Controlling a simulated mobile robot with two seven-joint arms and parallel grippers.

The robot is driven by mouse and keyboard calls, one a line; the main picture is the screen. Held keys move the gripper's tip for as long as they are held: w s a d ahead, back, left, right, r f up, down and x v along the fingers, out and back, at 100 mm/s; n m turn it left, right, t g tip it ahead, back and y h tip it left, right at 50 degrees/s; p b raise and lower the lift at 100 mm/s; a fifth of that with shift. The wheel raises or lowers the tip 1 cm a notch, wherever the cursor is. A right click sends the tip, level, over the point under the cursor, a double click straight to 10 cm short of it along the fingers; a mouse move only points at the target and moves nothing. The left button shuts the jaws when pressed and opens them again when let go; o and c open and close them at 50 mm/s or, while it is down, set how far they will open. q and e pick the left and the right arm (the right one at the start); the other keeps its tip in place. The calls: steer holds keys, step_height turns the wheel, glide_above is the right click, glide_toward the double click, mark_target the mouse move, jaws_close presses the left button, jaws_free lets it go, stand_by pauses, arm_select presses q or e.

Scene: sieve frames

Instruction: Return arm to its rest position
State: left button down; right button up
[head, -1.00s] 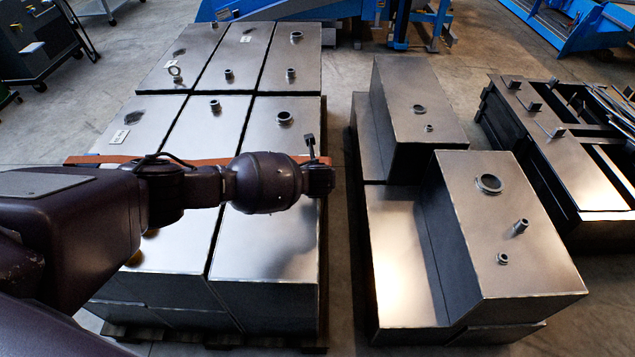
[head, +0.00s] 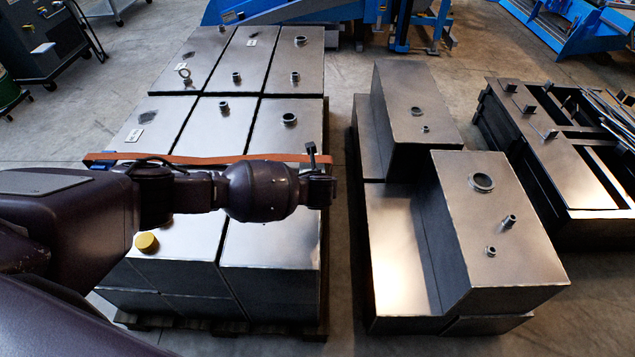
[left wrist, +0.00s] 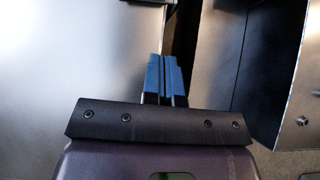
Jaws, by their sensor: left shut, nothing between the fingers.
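My left arm comes in from the left in the head view and reaches level across the left group of metal tanks (head: 270,238). Its wrist end (head: 318,188) is over the right edge of that group; the fingers are hard to make out there. In the left wrist view my left gripper (left wrist: 166,75) shows two blue fingertips pressed together with nothing between them. Below the fingers, metal surfaces and a dark gap between them are seen. My right gripper is in neither view.
An orange strap (head: 215,159) lies across the left tanks, and a yellow cap (head: 147,242) sits on one. Stepped metal tanks (head: 395,260) stand to the right across a floor gap. A dark steel frame (head: 560,165) is further right. Blue machinery (head: 290,12) stands behind.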

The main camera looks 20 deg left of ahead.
arm_select(q)
steer(key=shift+p+v, duration=0.4)
steer(key=shift+v, duration=1.35)
steer(key=shift+f, duration=0.1)
